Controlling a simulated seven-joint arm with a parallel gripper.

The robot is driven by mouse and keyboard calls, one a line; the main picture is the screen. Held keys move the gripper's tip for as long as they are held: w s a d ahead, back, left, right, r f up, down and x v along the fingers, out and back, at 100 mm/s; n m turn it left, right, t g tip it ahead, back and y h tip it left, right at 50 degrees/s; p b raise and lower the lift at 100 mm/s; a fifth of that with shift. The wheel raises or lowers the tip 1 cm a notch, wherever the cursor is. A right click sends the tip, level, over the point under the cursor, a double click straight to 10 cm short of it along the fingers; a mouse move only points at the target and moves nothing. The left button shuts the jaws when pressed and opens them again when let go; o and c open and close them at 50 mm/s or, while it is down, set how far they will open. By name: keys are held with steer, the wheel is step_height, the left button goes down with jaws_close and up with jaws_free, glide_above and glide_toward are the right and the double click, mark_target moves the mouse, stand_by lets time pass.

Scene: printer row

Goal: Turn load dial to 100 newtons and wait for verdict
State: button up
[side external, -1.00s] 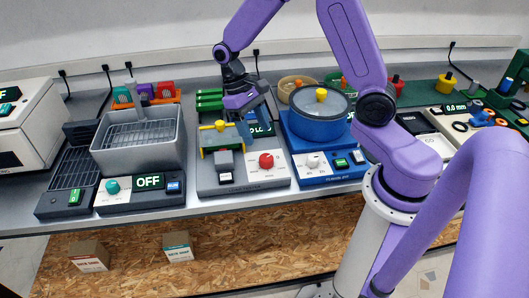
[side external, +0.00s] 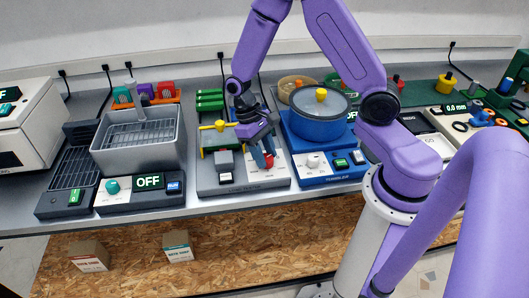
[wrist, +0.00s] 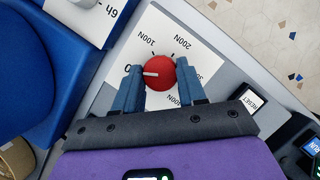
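The red load dial (wrist: 160,73) sits on a white scale plate (wrist: 205,62) marked 0, 100N, 200N and further values. Its white pointer line faces the 0 mark, left in the wrist view. My gripper (wrist: 160,68) is open, with one blue finger on each side of the dial and small gaps visible. In the side view my gripper (side external: 264,160) is down at the dial (side external: 269,161) on the grey tester (side external: 212,188), and the dial is partly covered. The tester's display is hidden behind my gripper in the side view.
A RESET button (wrist: 250,101) is close to the dial. The blue tumbler unit (side external: 325,177) with its lidded bowl stands just right of the tester. A grey basin unit (side external: 140,150) stands to the left. A yellow-handled green clamp (side external: 218,137) is beside my gripper.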

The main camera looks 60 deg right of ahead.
steer(key=shift+c, duration=1.2)
steer(key=m+y, duration=0.1)
steer(key=m, duration=0.3)
steer(key=shift+d+m+y, duration=0.15)
steer(key=shift+m+y, duration=0.25)
steer(key=m+t+y, duration=0.1)
steer(key=m, duration=0.2)
steer(key=m+t+y, duration=0.1)
steer(key=m, duration=0.2)
steer(key=shift+s+d+m, duration=0.1)
steer(key=shift+m, duration=0.3)
steer(key=o, duration=1)
steer(key=shift+o, duration=0.2)
